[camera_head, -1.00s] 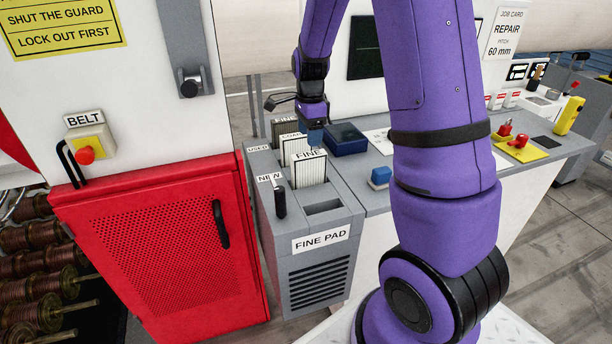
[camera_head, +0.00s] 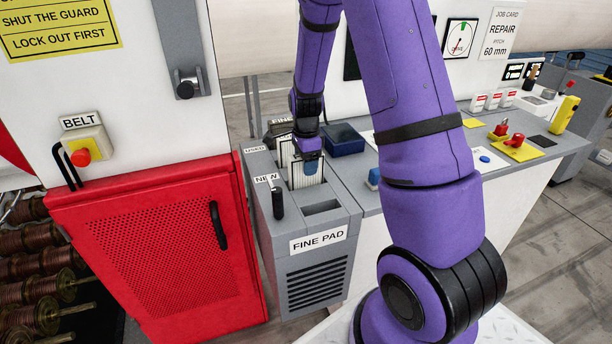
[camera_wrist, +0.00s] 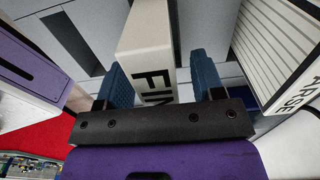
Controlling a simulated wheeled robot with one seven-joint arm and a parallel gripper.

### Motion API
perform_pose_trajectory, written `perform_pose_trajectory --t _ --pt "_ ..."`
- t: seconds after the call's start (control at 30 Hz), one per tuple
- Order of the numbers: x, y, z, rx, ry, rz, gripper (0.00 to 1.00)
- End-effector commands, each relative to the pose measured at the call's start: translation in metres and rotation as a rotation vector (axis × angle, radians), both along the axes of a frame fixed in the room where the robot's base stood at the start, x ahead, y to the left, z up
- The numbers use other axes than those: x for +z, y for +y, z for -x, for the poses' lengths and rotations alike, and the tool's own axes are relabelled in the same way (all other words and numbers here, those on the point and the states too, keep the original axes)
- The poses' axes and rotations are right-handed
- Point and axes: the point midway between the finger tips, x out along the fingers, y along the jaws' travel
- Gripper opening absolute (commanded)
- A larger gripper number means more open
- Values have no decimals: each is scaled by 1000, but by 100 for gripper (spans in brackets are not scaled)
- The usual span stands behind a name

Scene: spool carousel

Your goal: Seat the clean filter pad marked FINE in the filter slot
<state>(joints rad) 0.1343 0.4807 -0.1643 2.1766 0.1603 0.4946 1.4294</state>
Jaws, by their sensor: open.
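The clean FINE pad (camera_head: 307,180) is a white pleated block standing upright in the rack's front position, behind the NEW label. My gripper (camera_head: 309,166) is down over its top and hides its label in the head view. In the wrist view the pad (camera_wrist: 147,45), lettered "FIN" with the rest hidden, stands between my two blue fingers (camera_wrist: 162,82). The fingers are open, with a gap visible on each side of it. The filter slot (camera_head: 322,208) is a dark rectangular opening in the top of the grey housing labelled FINE PAD, in front of the pad; it looks empty.
A pad whose label ends in "ARSE" (camera_wrist: 272,50) stands close beside my right finger in the wrist view. A black lever (camera_head: 277,203) rises left of the slot. A dark blue box (camera_head: 343,139) and a blue button (camera_head: 374,177) are to the right. A red guard door (camera_head: 150,240) is left.

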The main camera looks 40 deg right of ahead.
Motion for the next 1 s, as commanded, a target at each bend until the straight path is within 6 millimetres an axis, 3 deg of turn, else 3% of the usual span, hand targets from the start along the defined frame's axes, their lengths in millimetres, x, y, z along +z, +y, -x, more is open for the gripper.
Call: perform_pose_trajectory --t 0.07,0.3,0.67,1.0 --pt "0 0 0 0 0 0 62" --pt "0 0 0 0 0 0 7" --pt "7 0 0 0 -1 0 6" --pt "66 0 -1 1 -4 0 6"
